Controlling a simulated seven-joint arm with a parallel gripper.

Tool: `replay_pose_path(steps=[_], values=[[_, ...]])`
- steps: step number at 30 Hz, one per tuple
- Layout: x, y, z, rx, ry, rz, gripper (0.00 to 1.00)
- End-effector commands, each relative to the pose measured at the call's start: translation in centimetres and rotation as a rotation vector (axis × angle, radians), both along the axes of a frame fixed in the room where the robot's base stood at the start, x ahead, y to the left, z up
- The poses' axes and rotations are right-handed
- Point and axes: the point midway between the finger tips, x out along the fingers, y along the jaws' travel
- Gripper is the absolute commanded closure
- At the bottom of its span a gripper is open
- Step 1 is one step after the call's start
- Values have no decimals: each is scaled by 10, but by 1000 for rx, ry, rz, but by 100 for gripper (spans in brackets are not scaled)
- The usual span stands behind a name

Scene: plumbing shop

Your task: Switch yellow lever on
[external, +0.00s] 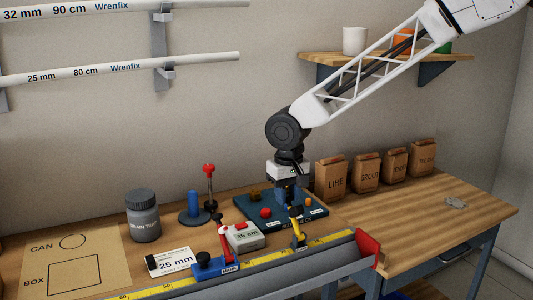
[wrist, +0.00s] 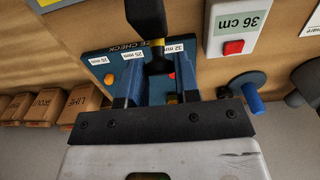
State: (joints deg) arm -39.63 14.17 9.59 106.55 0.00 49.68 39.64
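The yellow lever (external: 298,232) stands at the front of the bench by the grey rail, tilted slightly, with a dark upper end close under my gripper (external: 290,198). In the wrist view a black-and-yellow part (wrist: 158,66), apparently the lever, reaches from the top edge toward the gap of my gripper (wrist: 156,92). The two blue-grey fingers are apart, one on each side of that gap. I cannot tell whether either finger touches the lever. A red lever (external: 224,242) with a dark tip stands further left on the same rail.
A blue size-check board (external: 318,211) lies behind the lever. A grey device with a red button (external: 241,235) stands left of it. The red-knobbed rod (external: 209,185), blue peg (external: 194,206) and grey jar (external: 142,216) are further left. Several brown bags (external: 331,178) stand at right; the right bench top is mostly clear.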

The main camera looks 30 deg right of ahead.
Motion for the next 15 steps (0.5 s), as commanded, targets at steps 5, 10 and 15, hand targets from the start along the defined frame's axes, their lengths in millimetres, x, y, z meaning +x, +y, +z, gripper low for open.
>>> replay_pose_path(steps=[5, 10, 15], values=[[0, 0, 0, 0, 0, 0, 100], [0, 0, 0, 0, 0, 0, 100], [-2, 0, 1, 0, -10, 0, 100]])
